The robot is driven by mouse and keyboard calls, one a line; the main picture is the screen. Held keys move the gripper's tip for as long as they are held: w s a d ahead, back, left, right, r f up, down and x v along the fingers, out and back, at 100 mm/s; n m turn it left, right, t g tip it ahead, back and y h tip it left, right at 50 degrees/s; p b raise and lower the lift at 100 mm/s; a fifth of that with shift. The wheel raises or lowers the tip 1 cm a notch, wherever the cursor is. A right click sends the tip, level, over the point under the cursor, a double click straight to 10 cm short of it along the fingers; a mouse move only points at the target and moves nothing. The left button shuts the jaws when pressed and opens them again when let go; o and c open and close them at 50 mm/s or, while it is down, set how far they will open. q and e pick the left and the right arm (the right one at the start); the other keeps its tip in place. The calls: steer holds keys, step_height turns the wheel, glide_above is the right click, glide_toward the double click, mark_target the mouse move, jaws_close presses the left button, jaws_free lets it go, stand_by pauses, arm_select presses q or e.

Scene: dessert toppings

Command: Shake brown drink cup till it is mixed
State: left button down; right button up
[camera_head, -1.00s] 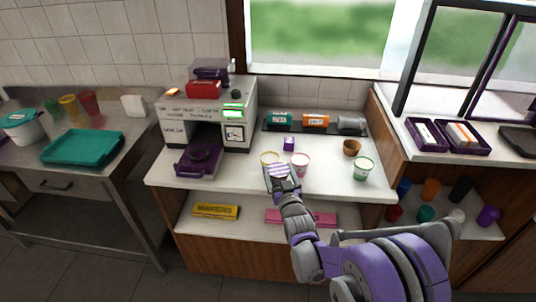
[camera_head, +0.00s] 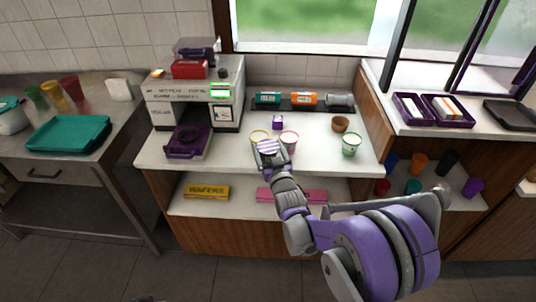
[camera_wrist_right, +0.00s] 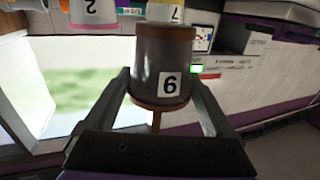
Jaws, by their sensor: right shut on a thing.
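My right gripper (camera_head: 268,148) reaches over the front of the white counter. In the right wrist view its two fingers (camera_wrist_right: 160,112) are shut on a dark grey-brown cup (camera_wrist_right: 150,66) with brown bands at both ends and a white label, a 9 or a 6. In the head view my gripper hides this cup. A yellow-rimmed cup (camera_head: 259,135) and a pink-rimmed cup (camera_head: 289,139) stand just behind the gripper. They also show, inverted, at the top of the wrist view. My left gripper is not in view.
A sealing machine (camera_head: 196,100) with a purple tray (camera_head: 188,142) stands left on the counter (camera_head: 322,155). A green-marked cup (camera_head: 351,145) and a small brown bowl (camera_head: 340,123) stand at right. Coloured cups fill the lower right shelf.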

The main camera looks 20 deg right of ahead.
mark_target(268, 145)
steer(key=r, duration=0.2)
steer(key=w+r, duration=0.1)
steer(key=r, duration=0.1)
steer(key=shift+d, duration=0.1)
steer(key=shift+s+r, duration=0.1)
steer(key=shift+r, duration=0.25)
steer(key=f, duration=0.5)
steer(key=shift+s+f, duration=0.3)
steer(key=shift+w, duration=0.3)
steer(key=shift+s, duration=0.2)
steer(key=shift+w, duration=0.1)
